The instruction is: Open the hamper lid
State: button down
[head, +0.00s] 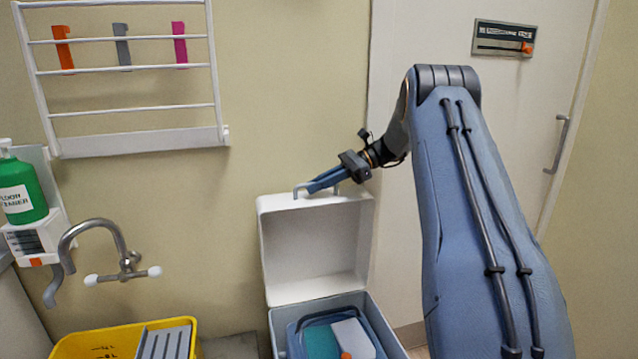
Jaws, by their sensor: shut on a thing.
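The hamper (283,322) is a grey-blue box at the bottom centre of the head view. Its white lid (312,250) stands raised, about upright, at the back of the box, with its inside facing me. A grey metal handle (296,190) sits on the lid's top edge. My gripper (313,186) comes in from the right and is shut on the handle. The fingers cover part of the handle. Inside the hamper lie a blue rimmed item, a teal piece (321,341) and a white piece (352,338) with an orange spot.
A yellow tub (75,347) with a grey ribbed rack stands at the lower left, below a wall tap (130,262). A green bottle (20,190) is at the left edge. A white rack (140,140) hangs on the wall. A white door (430,40) is behind my arm.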

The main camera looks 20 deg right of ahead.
jog(key=shift+w+a+f, duration=0.2)
jog(key=shift+w, duration=0.2)
jog(key=c, duration=1.8)
grip_release()
jog(key=shift+a, duration=0.1)
jog(key=shift+b+v, duration=0.85)
jog(key=shift+v, duration=3.35)
jog(key=shift+f, duration=0.1)
